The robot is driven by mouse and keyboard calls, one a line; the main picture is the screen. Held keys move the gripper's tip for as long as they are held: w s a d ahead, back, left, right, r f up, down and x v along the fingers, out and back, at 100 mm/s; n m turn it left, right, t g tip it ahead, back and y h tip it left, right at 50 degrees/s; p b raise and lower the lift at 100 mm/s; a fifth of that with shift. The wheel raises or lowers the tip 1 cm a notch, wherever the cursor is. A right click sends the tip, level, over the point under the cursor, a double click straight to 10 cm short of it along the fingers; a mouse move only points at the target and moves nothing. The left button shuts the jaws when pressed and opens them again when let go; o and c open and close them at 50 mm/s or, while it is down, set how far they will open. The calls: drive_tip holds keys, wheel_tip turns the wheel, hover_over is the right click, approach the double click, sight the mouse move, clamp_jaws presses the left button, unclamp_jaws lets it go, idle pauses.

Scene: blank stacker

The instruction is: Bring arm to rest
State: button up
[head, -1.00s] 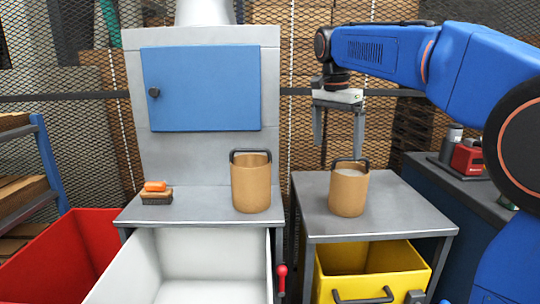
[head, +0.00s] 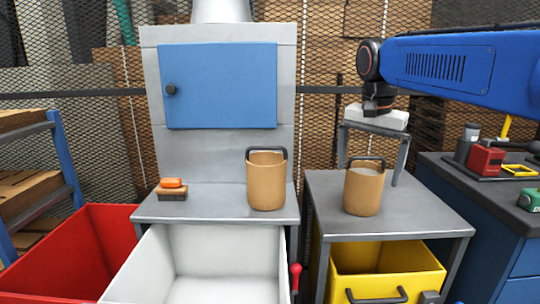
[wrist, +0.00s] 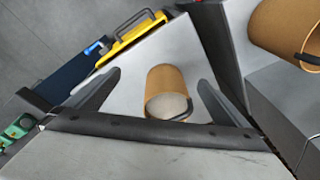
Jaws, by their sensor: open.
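My gripper (head: 371,159) is open and empty, pointing down above and behind a tan bucket (head: 364,190) on the right grey table (head: 420,212). My blue arm reaches in from the right. In the wrist view the two fingers stand wide apart with the same bucket (wrist: 166,88) between them in the picture. Its black handle is up in the head view, and pale material fills it near the top. In the head view the fingers look clear of the bucket.
A second tan bucket (head: 266,182) and an orange-topped brush (head: 172,188) stand on the left table below a blue door (head: 222,86). White (head: 140,276), red (head: 60,248) and yellow (head: 390,257) bins are below. A blue cabinet (head: 478,218) with tools stands at right.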

drive_tip(key=s+d+f+n+t, duration=0.1)
drive_tip(key=s+f+n, duration=0.3)
drive_tip(key=s+f, duration=0.7)
drive_tip(key=s+d+f+n+t, duration=0.2)
drive_tip(key=s+d+f+n, duration=0.1)
drive_tip(key=s+f, duration=0.8)
drive_tip(key=shift+s+d+f+n+y, duration=0.2)
drive_tip(key=shift+s+d+n+y, duration=0.25)
drive_tip(key=shift+s, duration=0.5)
